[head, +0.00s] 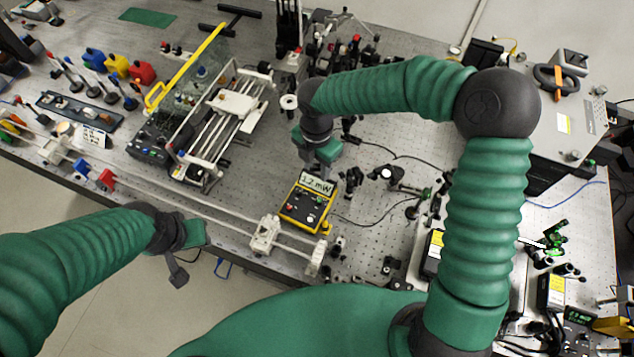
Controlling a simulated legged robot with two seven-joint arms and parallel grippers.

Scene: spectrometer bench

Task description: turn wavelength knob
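A yellow power meter (304,208) with a black face lies on the bench, its display reading 1.2 mW. Small red and white controls show on its face. Which control is the wavelength knob is too small to tell. My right gripper (323,164) points down just behind the meter's display, near its top edge. Its fingertips are small and partly hidden by the wrist, so its opening is unclear, as is any contact. My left gripper (178,272) hangs over the floor in front of the bench's front edge, away from the meter. Its opening is also unclear.
A white rail carriage (265,235) sits left of the meter on a long rail along the front edge. A clear-covered instrument (200,85) with a yellow handle stands at left. Optics posts (386,173) and cables lie right of the meter. A grey box (568,115) stands at right.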

